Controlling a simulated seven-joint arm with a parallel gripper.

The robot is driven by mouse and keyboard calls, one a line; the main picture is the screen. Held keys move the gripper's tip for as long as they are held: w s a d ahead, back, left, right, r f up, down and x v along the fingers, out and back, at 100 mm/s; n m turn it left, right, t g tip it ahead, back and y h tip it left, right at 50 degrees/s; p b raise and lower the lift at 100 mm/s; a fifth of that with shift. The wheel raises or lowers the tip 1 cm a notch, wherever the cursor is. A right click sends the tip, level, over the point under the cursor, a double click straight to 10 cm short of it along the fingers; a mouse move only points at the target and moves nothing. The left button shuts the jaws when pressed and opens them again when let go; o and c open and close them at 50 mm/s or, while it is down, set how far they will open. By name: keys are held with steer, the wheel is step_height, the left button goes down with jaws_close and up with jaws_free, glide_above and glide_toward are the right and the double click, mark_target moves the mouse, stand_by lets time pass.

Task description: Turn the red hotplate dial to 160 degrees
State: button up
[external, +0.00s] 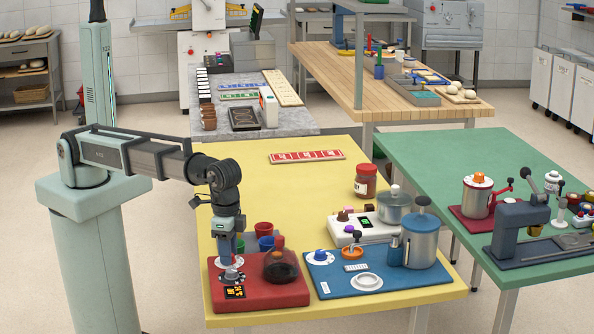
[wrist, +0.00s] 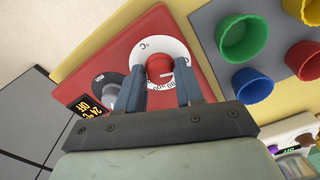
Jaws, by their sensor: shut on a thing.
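The red hotplate (external: 284,302) sits at the front left of the yellow table. Its dial is a red knob (wrist: 160,67) on a white numbered disc (wrist: 147,46), seen in the wrist view. My gripper (external: 231,260) points down over the hotplate's left part. In the wrist view my gripper (wrist: 161,88) has one finger on each side of the red knob and is shut on it. The fingers hide part of the disc's scale, so I cannot read the setting. The display (wrist: 90,104) appears to read 24 °C and OFF.
A grey knob (wrist: 112,86) is between the dial and the display. A dark round vessel (external: 281,267) stands on the hotplate. Green (wrist: 240,38), blue (wrist: 252,85) and red cups stand close by. A blue hotplate (external: 330,285) with a metal pot is to the right.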

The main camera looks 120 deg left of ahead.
steer(key=shift+m, duration=3.4)
steer(key=o, duration=1)
step_height(320, 180, up, 14)
steer(key=shift+f, duration=0.1)
